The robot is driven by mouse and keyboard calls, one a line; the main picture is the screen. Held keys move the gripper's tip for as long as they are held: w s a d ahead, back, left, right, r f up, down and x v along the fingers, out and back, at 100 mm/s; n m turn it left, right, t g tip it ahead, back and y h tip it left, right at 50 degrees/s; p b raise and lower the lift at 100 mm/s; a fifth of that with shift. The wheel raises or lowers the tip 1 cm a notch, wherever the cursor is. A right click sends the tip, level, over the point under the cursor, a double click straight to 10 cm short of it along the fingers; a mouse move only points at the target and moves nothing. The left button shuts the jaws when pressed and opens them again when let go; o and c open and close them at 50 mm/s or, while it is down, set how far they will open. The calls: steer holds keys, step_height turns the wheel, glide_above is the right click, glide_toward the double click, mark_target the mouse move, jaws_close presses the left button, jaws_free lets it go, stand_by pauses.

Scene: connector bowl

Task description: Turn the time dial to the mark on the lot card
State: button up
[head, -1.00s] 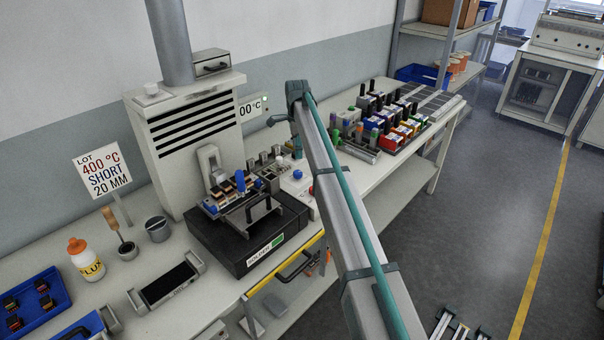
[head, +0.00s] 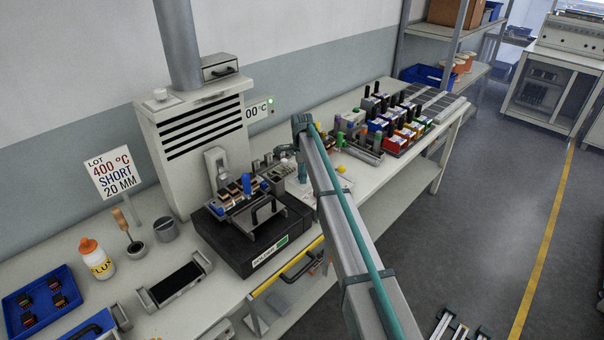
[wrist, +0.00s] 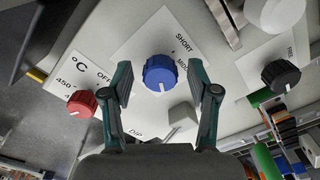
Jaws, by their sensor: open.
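The time dial, a blue knob (wrist: 160,72), sits on a white plate printed SHORT and MID in the wrist view. Its pointer is too small to read surely. My gripper (wrist: 160,80) is open, with one teal finger on each side of the blue knob; I cannot tell whether they touch it. The lot card (head: 111,172) stands on a post at the left in the head view and reads LOT 400 °C SHORT 20 MM. The dial and my fingers are not clearly visible in the head view, where my arm covers that area.
A red knob (wrist: 82,103) marked °C is left of the blue one, and a black knob (wrist: 281,76) is at the right. A pale block (wrist: 183,117) is near my right finger. The fume hood (head: 190,135) and black-based machine (head: 235,255) stand left of my arm.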

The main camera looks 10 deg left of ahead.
jaws_close()
steer(key=shift+n, duration=0.4)
steer(key=n+b, duration=0.2)
steer(key=n, duration=0.2)
steer(key=n+b, duration=0.2)
steer(key=n, duration=0.4)
steer(key=shift+d+n, duration=0.1)
steer(key=shift+n, duration=0.3)
steer(key=n+b, duration=0.1)
steer(key=n, duration=0.5)
steer(key=n+b, duration=0.1)
steer(key=n, duration=0.5)
steer(key=shift+n, duration=0.3)
